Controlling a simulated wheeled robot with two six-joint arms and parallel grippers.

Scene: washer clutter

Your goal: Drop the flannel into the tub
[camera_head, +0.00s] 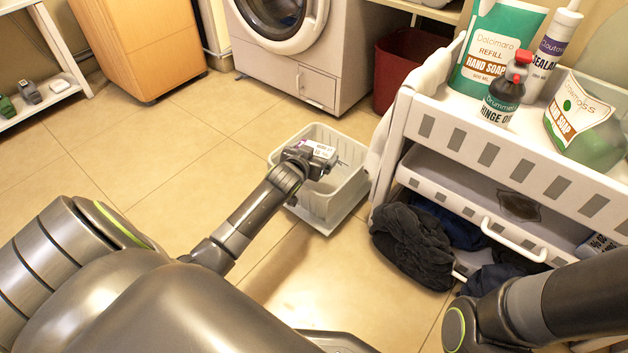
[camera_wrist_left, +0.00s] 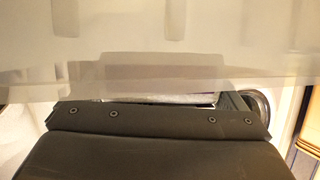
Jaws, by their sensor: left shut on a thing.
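The tub (camera_head: 322,205) is a pale, slotted-looking open bin standing on the tiled floor in front of the washer. My left gripper (camera_head: 325,163) reaches over the tub's mouth, shut on a small white and purple thing (camera_head: 319,150). Only a thin strip of this thing (camera_wrist_left: 150,98) shows in the left wrist view, so I cannot tell whether it is the flannel. A pale, blurred surface fills the top of that view. My right gripper is out of view; only part of that arm shows at lower right.
A white cart (camera_head: 480,150) stands right of the tub, with bottles and soap packs on top. Dark cloths (camera_head: 413,243) are bunched at its lower shelf. The washer (camera_head: 310,70) and a dark red bin (camera_head: 405,65) are behind. The floor left of the tub is clear.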

